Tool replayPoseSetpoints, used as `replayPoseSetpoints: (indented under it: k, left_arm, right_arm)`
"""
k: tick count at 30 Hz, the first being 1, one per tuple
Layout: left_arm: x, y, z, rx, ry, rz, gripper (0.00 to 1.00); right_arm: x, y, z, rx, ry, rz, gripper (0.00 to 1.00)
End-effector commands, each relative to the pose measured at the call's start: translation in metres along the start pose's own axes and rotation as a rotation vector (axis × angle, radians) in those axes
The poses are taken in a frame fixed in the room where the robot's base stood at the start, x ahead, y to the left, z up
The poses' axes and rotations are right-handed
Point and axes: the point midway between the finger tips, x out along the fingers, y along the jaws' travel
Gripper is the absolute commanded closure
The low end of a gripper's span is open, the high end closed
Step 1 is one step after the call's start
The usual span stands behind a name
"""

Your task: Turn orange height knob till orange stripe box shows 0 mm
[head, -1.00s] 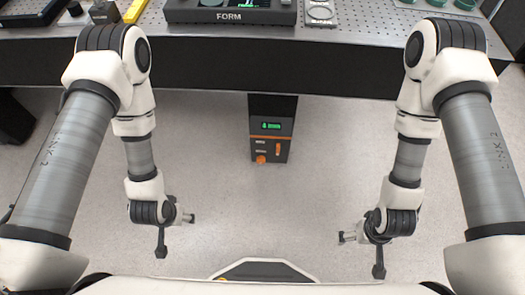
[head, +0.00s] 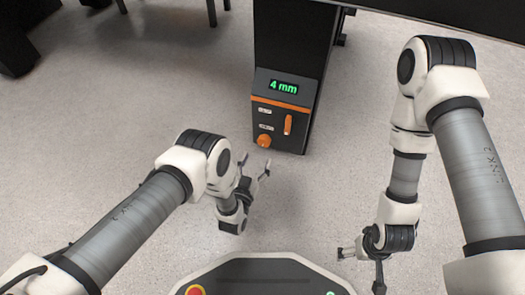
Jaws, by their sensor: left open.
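The orange stripe box (head: 281,92) is a dark unit on the front of a black table leg, with an orange stripe across it. Its green display (head: 284,87) reads 4 mm. The round orange height knob (head: 264,141) is at its lower left, and an orange lever (head: 288,124) is to the right of and above the knob. My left gripper (head: 256,170) is open and empty, just below the knob in the picture and apart from it. My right gripper (head: 350,252) is low at the right, far from the box; whether its jaws are open is unclear.
The black table leg (head: 290,40) rises behind the box to the dark table edge (head: 440,18) at the top right. The grey floor (head: 130,110) is clear around the box. Dark furniture legs stand at the top left.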

Motion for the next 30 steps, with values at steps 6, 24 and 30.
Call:
replayPoseSetpoints:
  k: [6,24,30]
  left_arm:
    - [0.038,-0.001,0.003,0.001,0.003,0.000,0.30]
    - [0.074,-0.001,-0.002,0.000,-0.004,-0.001,0.69]
    - [0.074,-0.001,-0.002,0.000,-0.004,-0.001,0.90]
  right_arm:
    - [0.023,0.001,-0.001,0.004,0.002,0.000,0.00]
    - [0.036,0.001,-0.002,0.008,0.005,0.001,0.00]
    - [0.036,0.001,-0.002,0.008,0.005,0.001,0.00]
